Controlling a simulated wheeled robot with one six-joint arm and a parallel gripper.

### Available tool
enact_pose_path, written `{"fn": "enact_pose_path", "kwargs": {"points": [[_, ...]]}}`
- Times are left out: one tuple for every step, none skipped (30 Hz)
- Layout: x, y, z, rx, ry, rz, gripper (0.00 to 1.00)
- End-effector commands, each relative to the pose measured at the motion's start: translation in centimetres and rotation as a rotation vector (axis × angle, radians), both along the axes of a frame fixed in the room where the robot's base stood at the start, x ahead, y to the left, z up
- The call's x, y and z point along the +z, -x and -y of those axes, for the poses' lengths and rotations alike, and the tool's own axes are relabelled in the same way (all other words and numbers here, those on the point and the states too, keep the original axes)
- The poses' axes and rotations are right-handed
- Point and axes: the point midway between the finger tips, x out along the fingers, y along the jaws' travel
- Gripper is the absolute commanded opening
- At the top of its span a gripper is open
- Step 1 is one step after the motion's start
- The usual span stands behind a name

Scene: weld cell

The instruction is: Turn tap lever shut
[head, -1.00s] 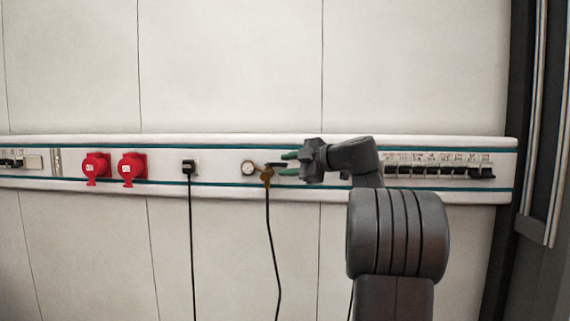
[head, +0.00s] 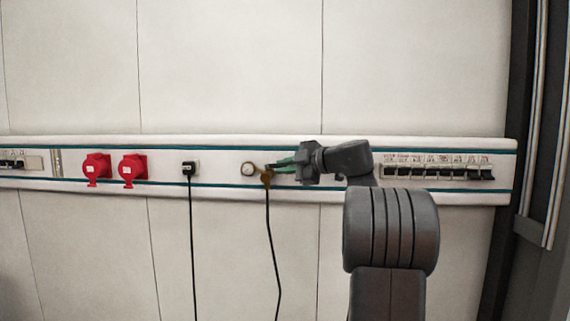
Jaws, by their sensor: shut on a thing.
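The brass tap (head: 266,178) sits on the white wall rail, just right of a round gauge (head: 248,169), with a black hose hanging from it. Its dark lever (head: 271,166) points right from the tap, roughly level, and is mostly hidden by the fingers. The exact contact between fingers and lever is too small to see.
On the rail (head: 225,171) are two red sockets (head: 132,168) and a black plug (head: 189,168) with a hanging cable to the left. A row of switches (head: 440,172) is at the right. The wall above is clear.

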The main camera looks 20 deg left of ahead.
Motion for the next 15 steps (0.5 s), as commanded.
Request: {"fn": "enact_pose_path", "kwargs": {"points": [[0.40, -0.19, -0.02, 0.019, 0.003, -0.005, 0.00], [0.37, -0.26, -0.03, 0.028, 0.004, -0.005, 0.00], [0.35, -0.30, -0.04, 0.042, 0.004, -0.005, 0.00], [0.35, -0.34, -0.03, 0.051, 0.003, -0.004, 0.00], [0.32, -0.38, -0.03, 0.059, 0.002, -0.004, 0.00], [0.27, -0.41, -0.02, 0.069, 0.001, -0.004, 0.00], [0.21, -0.44, -0.02, 0.075, 0.001, -0.003, 0.00], [0.15, -0.46, -0.01, 0.080, 0.001, -0.002, 0.00], [0.09, -0.48, 0.00, 0.084, 0.000, -0.002, 0.00], [0.05, -0.48, 0.00, 0.086, 0.000, -0.003, 0.00], [0.00, -0.48, 0.01, 0.088, -0.001, -0.002, 0.00], [-0.04, -0.47, 0.00, 0.090, -0.001, -0.002, 0.00], [-0.07, -0.47, 0.00, 0.090, -0.001, -0.001, 0.00], [-0.08, -0.47, 0.00, 0.090, -0.001, -0.001, 0.00], [-0.09, -0.46, 0.00, 0.090, -0.001, -0.001, 0.00]]}}
